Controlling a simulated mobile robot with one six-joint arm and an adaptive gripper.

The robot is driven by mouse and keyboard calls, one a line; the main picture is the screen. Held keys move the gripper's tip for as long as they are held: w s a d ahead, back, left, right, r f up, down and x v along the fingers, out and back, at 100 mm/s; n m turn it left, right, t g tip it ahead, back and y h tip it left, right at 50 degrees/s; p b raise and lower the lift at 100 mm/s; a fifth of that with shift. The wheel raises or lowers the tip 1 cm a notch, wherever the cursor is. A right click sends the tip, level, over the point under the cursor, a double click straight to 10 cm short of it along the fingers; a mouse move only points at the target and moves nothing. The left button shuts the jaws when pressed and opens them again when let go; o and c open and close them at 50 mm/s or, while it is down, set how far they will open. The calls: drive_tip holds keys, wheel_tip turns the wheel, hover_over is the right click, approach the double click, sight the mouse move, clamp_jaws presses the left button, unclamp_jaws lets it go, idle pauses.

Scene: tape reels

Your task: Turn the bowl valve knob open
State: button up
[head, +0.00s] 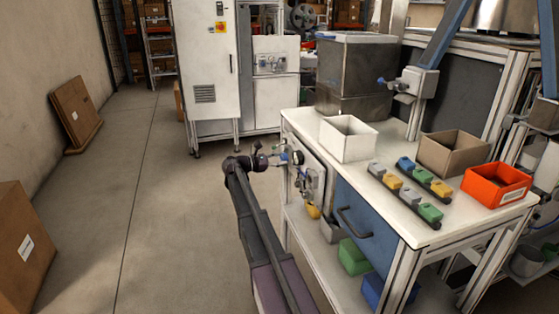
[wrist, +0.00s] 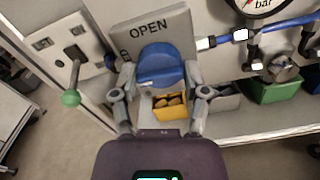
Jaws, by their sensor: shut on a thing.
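In the wrist view the blue valve knob (wrist: 158,62) sits in front of a grey plate (wrist: 152,32) marked "OPEN"; part of another marking shows at the plate's left side. My gripper (wrist: 159,77) is shut on the knob, with one finger at each side of it. In the head view my gripper (head: 281,160) is at the left end of the workbench, at the valve panel (head: 309,176). The knob is too small there to read its angle.
A lever with a green ball (wrist: 70,98) is left of the knob. A pressure gauge (wrist: 262,5) and blue tubing are to the right. Yellow (wrist: 170,112) and green (wrist: 277,90) bins lie beyond, below the panel. The workbench top (head: 305,128) carries open boxes.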

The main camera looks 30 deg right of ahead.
drive_tip(key=m, duration=0.4)
drive_tip(key=shift+w+d, duration=0.1)
drive_tip(key=m, duration=0.4)
drive_tip(key=shift+m, duration=0.3)
drive_tip(key=m, duration=0.4)
drive_tip(key=shift+m, duration=0.3)
drive_tip(key=m, duration=0.4)
drive_tip(key=o, duration=1.1)
drive_tip(key=shift+o, duration=0.2)
